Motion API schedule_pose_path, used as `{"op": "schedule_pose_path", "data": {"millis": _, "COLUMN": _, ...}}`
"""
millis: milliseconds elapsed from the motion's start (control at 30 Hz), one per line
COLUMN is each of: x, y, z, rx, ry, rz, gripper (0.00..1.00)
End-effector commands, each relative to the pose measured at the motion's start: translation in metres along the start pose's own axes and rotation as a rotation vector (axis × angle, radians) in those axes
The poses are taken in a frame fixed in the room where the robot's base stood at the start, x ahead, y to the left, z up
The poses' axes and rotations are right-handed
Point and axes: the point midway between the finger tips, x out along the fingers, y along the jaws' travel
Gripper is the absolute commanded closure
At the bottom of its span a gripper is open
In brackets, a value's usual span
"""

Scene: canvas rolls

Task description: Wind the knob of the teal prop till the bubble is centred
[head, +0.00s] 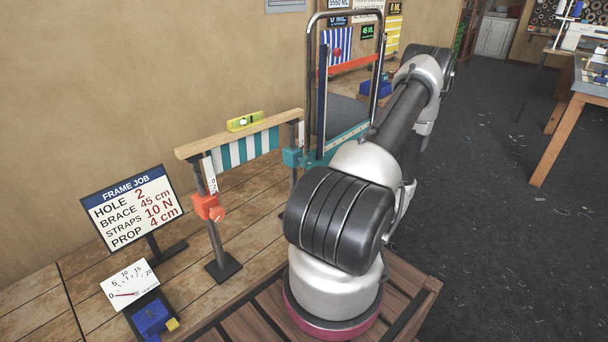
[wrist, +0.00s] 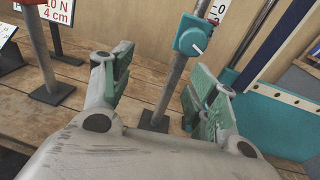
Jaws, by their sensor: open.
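The teal prop (wrist: 190,36) is a teal block with a round knob and a white pointer line, on a grey post. In the wrist view it stands beyond my open, empty gripper (wrist: 162,82), slightly right of the midline. Its post runs down behind the gap between the fingers. In the head view the teal prop (head: 292,157) shows left of my arm, and my gripper is hidden. A yellow-green spirit level (head: 245,121) lies on the wooden beam (head: 240,134); its bubble is too small to judge. An orange prop (head: 208,207) stands under the beam's left end.
A FRAME JOB sign (head: 132,207) and a dial gauge (head: 130,285) with a blue block stand at left. A metal tube frame (head: 310,85) with a teal bar rises right of the teal prop. The bench (head: 180,255) is clear around the posts.

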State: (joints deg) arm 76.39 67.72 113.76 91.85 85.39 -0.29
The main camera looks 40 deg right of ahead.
Motion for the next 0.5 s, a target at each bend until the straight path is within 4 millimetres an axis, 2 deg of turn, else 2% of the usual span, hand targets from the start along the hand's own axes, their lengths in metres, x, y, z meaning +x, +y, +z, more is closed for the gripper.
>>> {"op": "schedule_pose_path", "data": {"millis": 33, "x": 0.003, "y": -0.015, "z": 0.006, "rx": -0.01, "ry": -0.02, "rz": -0.044, "gripper": 0.41}}
{"op": "schedule_pose_path", "data": {"millis": 133, "x": 0.006, "y": -0.034, "z": 0.015, "rx": -0.015, "ry": -0.055, "rz": -0.111, "gripper": 0.41}}
{"op": "schedule_pose_path", "data": {"millis": 267, "x": 0.013, "y": -0.039, "z": 0.022, "rx": -0.016, "ry": -0.084, "rz": -0.132, "gripper": 0.41}}
{"op": "schedule_pose_path", "data": {"millis": 500, "x": 0.052, "y": -0.042, "z": 0.026, "rx": -0.018, "ry": -0.083, "rz": -0.125, "gripper": 0.41}}
